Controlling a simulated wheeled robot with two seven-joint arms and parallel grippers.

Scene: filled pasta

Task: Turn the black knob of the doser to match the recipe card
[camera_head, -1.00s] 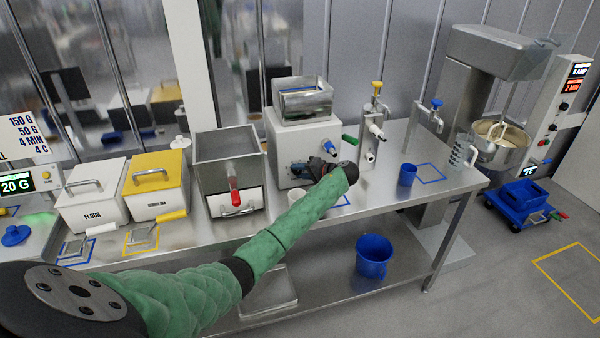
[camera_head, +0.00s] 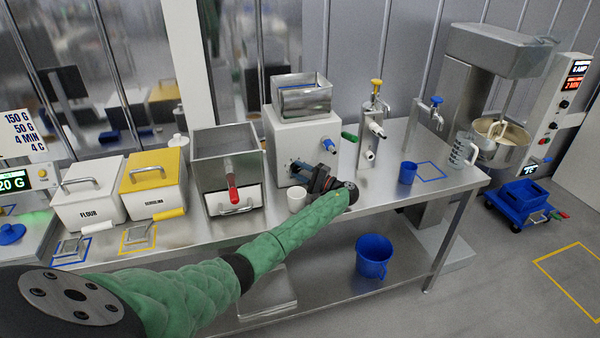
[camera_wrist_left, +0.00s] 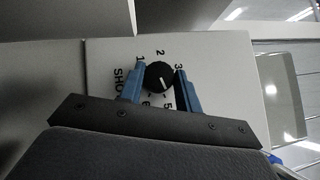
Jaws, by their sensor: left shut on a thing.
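The doser (camera_head: 312,138) is a white box with a metal hopper on top, standing on the steel table. My left gripper (camera_head: 298,168) is at its front face. In the left wrist view, the blue fingers of my left gripper (camera_wrist_left: 160,86) are on either side of the black knob (camera_wrist_left: 159,74) and shut on it. Numbers ring the knob; 1, 2, 3, 5 and 6 show, with a partly covered "SHO" label. The knob's white mark points down and slightly right, roughly towards 5. My right gripper is not in view.
A white cup (camera_head: 296,199) stands below the doser's front, close to my left gripper. A steel bin with a red handle (camera_head: 232,192) is left of it. Taps (camera_head: 373,125) and a blue cup (camera_head: 408,173) are to the right.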

